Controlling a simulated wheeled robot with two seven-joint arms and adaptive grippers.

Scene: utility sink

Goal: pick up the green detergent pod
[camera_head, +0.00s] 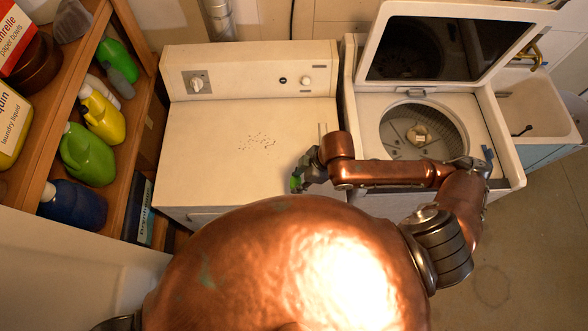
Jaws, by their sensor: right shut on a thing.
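The green detergent pod (295,183) shows as a small bright green patch at the right front part of the white dryer top. My right gripper (303,175) is shut on it, and its fingers hide part of the pod. I cannot tell whether the pod still touches the dryer top. My right arm reaches in from the right, across the front of the open washer. My left gripper is not in view.
The dryer top (215,140) is mostly clear. The washer (470,120) at right has its lid (440,45) raised. A sink (540,105) stands beyond it. The wooden shelf (128,175) at left holds several bottles, including a yellow one (103,118).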

